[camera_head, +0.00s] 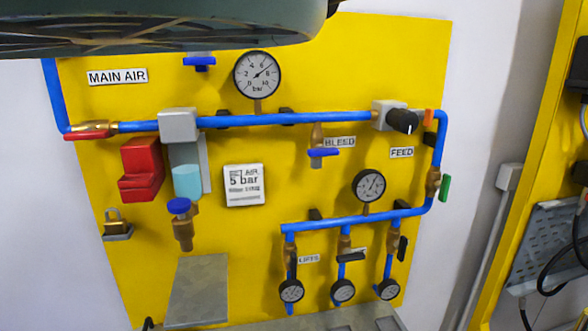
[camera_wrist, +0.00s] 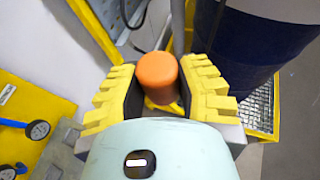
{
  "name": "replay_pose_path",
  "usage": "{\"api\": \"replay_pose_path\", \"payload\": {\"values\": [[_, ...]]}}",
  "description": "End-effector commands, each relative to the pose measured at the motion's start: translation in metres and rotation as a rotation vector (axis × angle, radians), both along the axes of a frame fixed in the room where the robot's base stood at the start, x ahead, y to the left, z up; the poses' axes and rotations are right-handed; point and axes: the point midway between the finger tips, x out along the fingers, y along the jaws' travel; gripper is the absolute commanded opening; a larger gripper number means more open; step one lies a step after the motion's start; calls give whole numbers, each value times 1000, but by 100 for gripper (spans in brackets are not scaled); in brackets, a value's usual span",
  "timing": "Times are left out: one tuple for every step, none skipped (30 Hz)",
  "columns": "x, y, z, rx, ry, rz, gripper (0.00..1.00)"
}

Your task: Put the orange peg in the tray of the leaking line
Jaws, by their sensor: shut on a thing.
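An orange peg (camera_wrist: 158,76) with a round top shows in the wrist view. My gripper (camera_wrist: 158,90), with ridged yellow finger pads, is shut on it. The gripper and peg are not visible in the head view.
Black cables (camera_head: 545,270) hang at the far right.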

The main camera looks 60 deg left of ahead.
Motion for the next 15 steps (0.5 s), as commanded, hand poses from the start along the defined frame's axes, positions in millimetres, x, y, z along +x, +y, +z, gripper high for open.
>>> {"api": "replay_pose_path", "payload": {"values": [[0, -1, 28, 1, 0, -3, 0], [0, -1, 36, 1, 0, -3, 0], [0, -1, 46, 2, 0, -3, 0], [0, -1, 54, 2, 0, -3, 0], [0, -1, 62, 2, -1, -3, 0], [0, -1, 72, 2, -1, -3, 0], [0, -1, 80, 2, -1, -3, 0], [0, -1, 88, 2, -1, -3, 0], [0, -1, 98, 2, -1, -3, 0], [0, -1, 106, 2, -1, -4, 0], [0, -1, 113, 1, -1, -4, 0], [0, -2, 124, 0, -1, -3, 0], [0, -2, 132, 1, 0, -4, 0], [0, -1, 139, 1, 0, -4, 0], [0, -1, 150, 2, 0, -4, 0]]}}
